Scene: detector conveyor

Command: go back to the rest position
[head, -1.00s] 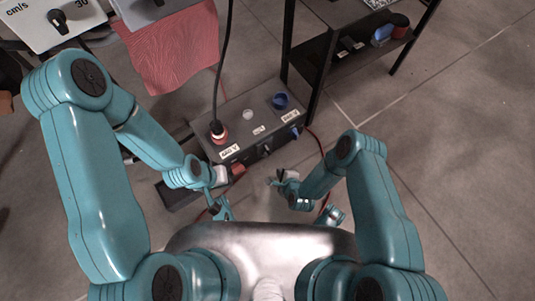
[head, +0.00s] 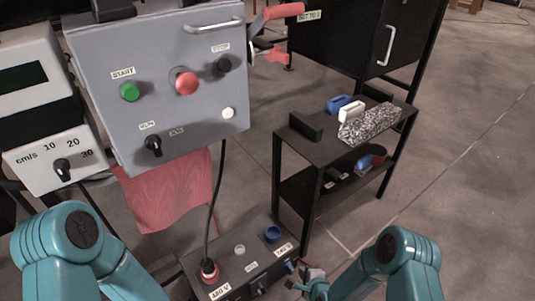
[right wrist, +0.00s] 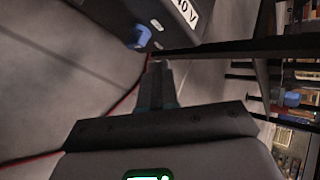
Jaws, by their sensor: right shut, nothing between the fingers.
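My right gripper (head: 300,284) shows at the bottom edge of the head view, just right of the black socket box (head: 232,276). In the right wrist view its fingers (right wrist: 158,72) are together with nothing between them, and the box (right wrist: 185,14) with a blue socket (right wrist: 137,38) is beyond them. A gap to the box cannot be judged exactly. My left arm's upper links show at the lower left of the head view; its gripper is below the picture.
A grey control panel (head: 205,125) with buttons stands ahead, beside a speed dial unit (head: 52,157). A red cloth (head: 165,195) hangs below. A black shelf table (head: 345,150) holds blue and white items and a speckled block. Floor at right is clear.

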